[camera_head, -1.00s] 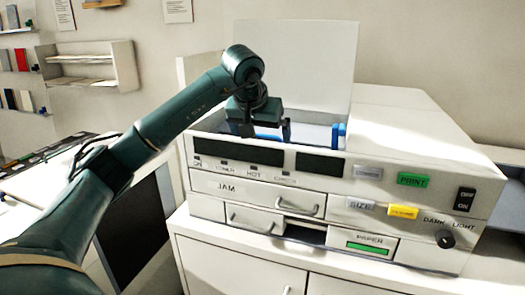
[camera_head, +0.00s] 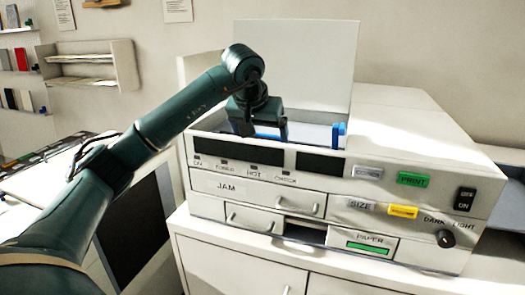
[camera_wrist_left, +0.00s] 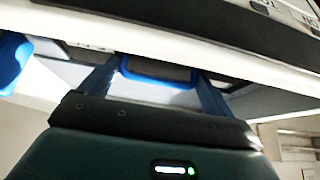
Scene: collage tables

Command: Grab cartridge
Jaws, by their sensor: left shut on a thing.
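The cartridge shows as a blue handle (camera_wrist_left: 158,80) on a dark body between my fingers in the left wrist view. It sits inside the open top compartment of the white copier (camera_head: 225,183), and most of it is hidden by the front wall and my gripper. My left gripper (camera_head: 262,131) points down into this compartment and is shut on the cartridge's handle. Its two blue fingers stand on either side of the handle in the left wrist view. My right gripper is not in view.
The copier's lid (camera_head: 300,60) stands upright behind the compartment. Another blue part (camera_head: 339,134) rises at the compartment's right end. The copier stands on a white cabinet (camera_head: 225,262). A wall shelf (camera_head: 90,68) is at the left.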

